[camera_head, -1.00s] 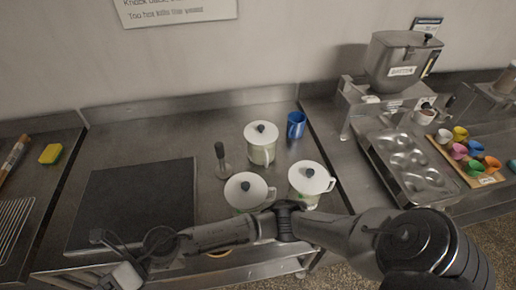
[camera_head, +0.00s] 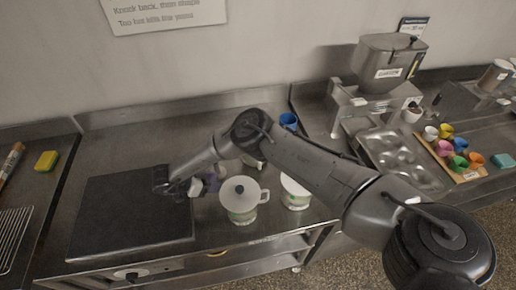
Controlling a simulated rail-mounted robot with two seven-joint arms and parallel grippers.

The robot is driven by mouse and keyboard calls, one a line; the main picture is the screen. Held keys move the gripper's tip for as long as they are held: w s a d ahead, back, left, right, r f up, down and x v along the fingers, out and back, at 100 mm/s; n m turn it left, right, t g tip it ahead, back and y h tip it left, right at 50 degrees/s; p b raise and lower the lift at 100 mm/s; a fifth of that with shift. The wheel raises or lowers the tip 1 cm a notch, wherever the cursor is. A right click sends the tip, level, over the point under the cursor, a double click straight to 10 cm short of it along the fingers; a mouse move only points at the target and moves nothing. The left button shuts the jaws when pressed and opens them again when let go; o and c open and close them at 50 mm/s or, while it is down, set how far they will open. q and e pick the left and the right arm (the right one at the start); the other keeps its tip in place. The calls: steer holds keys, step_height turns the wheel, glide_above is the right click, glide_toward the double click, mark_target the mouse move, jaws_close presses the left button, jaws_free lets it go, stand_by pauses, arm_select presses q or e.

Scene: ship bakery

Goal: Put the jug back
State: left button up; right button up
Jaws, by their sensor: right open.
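A white lidded jug with a dark knob and green band (camera_head: 240,205) stands upright on the steel counter, its handle to the right. A second white jug (camera_head: 296,195) stands to its right, partly behind my right arm. A third white jug (camera_head: 252,161) is mostly hidden behind the arm. I cannot tell which one the task means. My right gripper (camera_head: 170,187) is open over the right edge of the dark mat, left of the front jug and apart from it. No jug is in it. My left gripper is not in view.
The dark mat (camera_head: 115,225) is clear on its left. A blue mug (camera_head: 288,120) stands behind the arm. To the right are a hopper machine (camera_head: 388,62), a muffin tin (camera_head: 402,150) and a board with several coloured cups (camera_head: 470,175). A yellow sponge (camera_head: 46,161) lies far left.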

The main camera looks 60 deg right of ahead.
steer(key=shift+s+d+f+m+g+h+p, duration=0.2)
steer(key=shift+s+d+f+h, duration=0.25)
steer(key=shift+s+d, duration=1.5)
steer(key=shift+s+d+f+m+g+h+p, duration=0.2)
steer(key=shift+s+d+f+h, duration=0.4)
steer(key=shift+d, duration=2.5)
steer(key=shift+s+d+f+m+g+h+p, duration=0.2)
steer(key=shift+s+d, duration=1.3)
steer(key=shift+d, duration=1)
jaws_close()
